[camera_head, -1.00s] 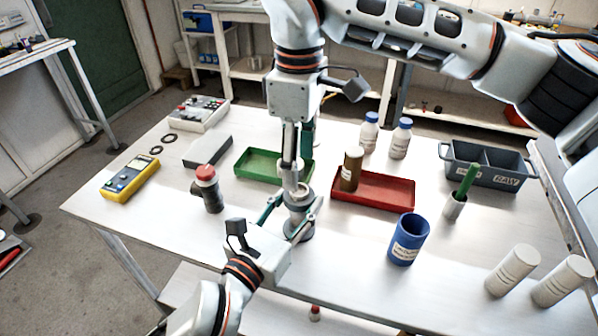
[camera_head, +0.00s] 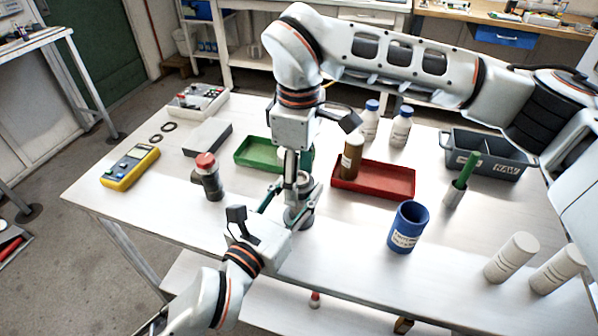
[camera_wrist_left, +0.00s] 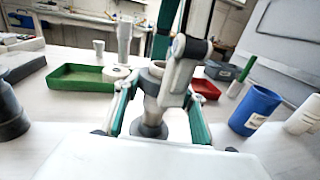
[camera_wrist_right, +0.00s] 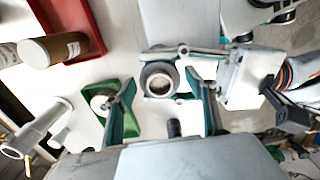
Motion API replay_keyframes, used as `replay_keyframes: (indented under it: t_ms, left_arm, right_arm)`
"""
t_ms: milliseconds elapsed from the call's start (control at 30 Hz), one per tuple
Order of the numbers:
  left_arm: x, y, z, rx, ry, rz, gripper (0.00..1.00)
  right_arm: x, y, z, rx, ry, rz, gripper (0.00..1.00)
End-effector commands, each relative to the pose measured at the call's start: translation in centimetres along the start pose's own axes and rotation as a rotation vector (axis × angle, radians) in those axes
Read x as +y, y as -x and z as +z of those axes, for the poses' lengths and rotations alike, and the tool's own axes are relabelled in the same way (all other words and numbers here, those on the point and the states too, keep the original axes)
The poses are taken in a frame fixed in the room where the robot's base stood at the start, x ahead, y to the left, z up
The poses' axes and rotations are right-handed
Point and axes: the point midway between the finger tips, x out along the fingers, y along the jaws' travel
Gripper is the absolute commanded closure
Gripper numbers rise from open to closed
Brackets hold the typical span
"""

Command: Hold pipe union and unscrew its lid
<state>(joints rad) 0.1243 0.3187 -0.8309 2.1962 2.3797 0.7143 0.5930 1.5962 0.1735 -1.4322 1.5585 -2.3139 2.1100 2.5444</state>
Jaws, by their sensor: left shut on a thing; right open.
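The grey pipe union (camera_head: 299,212) stands upright near the front of the table. My left gripper (camera_wrist_left: 155,108) is shut around its body, with one teal finger on each side. From above, the union (camera_wrist_right: 159,80) shows a round rim with a dark hollow centre; I cannot tell whether this rim is its lid. My right gripper (camera_wrist_right: 163,98) points down over the union, its open fingers apart on either side. In the head view, the right gripper (camera_head: 297,182) hides part of the union's top.
A green tray (camera_head: 250,160) lies behind, with a pale round piece (camera_wrist_right: 98,102) at it. A red tray (camera_head: 385,191) holds a brown cylinder (camera_head: 351,160). A blue cup (camera_head: 408,228) stands to the right, and a red-topped dark piece (camera_head: 208,178) to the left.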

Motion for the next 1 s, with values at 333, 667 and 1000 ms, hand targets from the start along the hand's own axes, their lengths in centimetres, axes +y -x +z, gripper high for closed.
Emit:
replay_keyframes:
  t_ms: [333,667,1000]
  left_arm:
    - [0.0,0.0,0.0,0.001,0.0,0.0,1.0]
    - [0.0,0.0,0.0,0.001,0.0,0.0,1.0]
    - [0.0,0.0,0.0,0.001,0.0,0.001,1.0]
  right_arm:
    - [0.0,0.0,0.0,0.0,0.0,0.0,0.42]
    - [0.0,0.1,0.0,0.0,0.0,0.0,0.41]
    - [0.1,3.2,-0.1,0.002,-0.001,0.003,0.41]
